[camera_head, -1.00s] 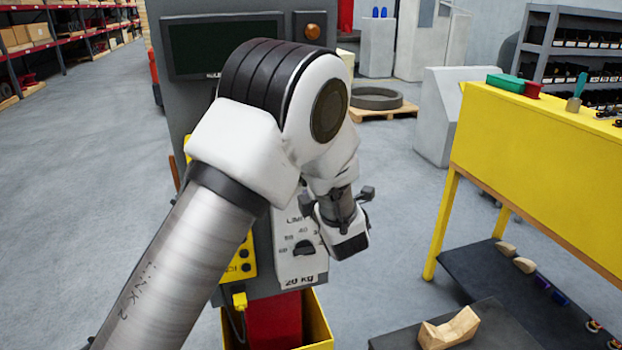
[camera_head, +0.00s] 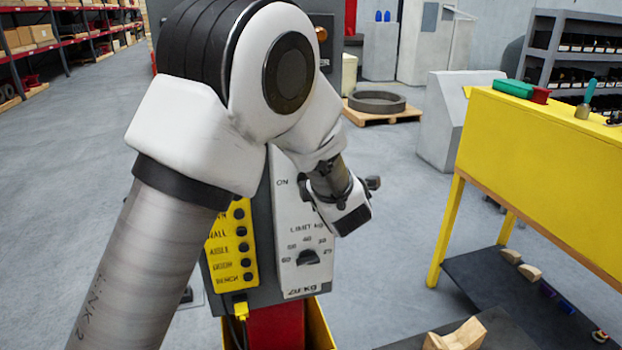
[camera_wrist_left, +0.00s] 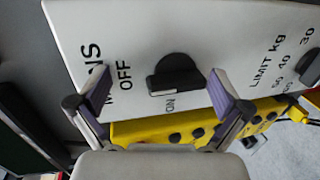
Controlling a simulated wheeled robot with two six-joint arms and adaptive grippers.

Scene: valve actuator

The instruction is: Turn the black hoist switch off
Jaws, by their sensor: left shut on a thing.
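The black hoist switch (camera_wrist_left: 175,75) is a knob with a raised bar on a white panel (camera_wrist_left: 215,35), between an OFF label and an ON label in the left wrist view. Its bar lies nearly level in that picture, its left end near OFF and the ON label below it. My left gripper (camera_wrist_left: 163,82) is shut on the switch, one purple-padded finger on each side; the exact contact is hard to see. In the head view the white panel (camera_head: 288,235) is partly covered by my left arm, and the switch is mostly hidden. My right gripper is not in view.
A second black knob (camera_head: 308,258), marked LIMIT kg, sits lower on the panel. A yellow button panel (camera_head: 229,246) is beside it on the left. A yellow table (camera_head: 530,150) stands at right, with a dark low platform (camera_head: 500,268) below. Open floor lies between.

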